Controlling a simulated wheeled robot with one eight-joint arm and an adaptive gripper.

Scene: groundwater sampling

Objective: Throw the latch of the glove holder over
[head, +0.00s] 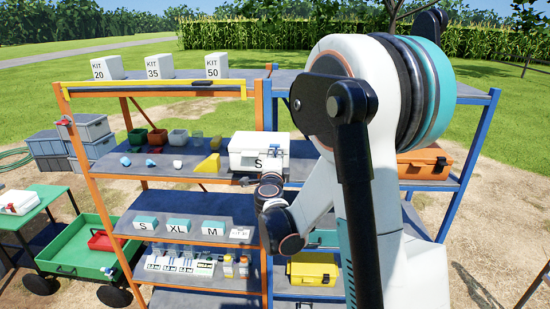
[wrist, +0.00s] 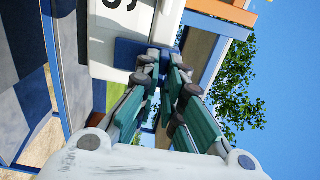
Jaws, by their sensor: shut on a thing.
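The glove holder (head: 250,150), a white box marked S, stands on the middle shelf in the head view. Its white front with part of the S fills the upper middle of the wrist view (wrist: 108,50), turned on its side. A blue part (wrist: 129,53) on this front reaches up to my fingers. My gripper (wrist: 167,58) is at the box's front, its fingertips close together and shut on the latch. The latch itself is mostly hidden between the fingers.
An orange case (head: 425,163) stands on the shelf to the right, beyond my arm. A yellow wedge (head: 208,164) and several small pots are left of the holder. Boxes marked S, XL and M (head: 213,229) are on the shelf below. Blue and orange posts frame the shelves.

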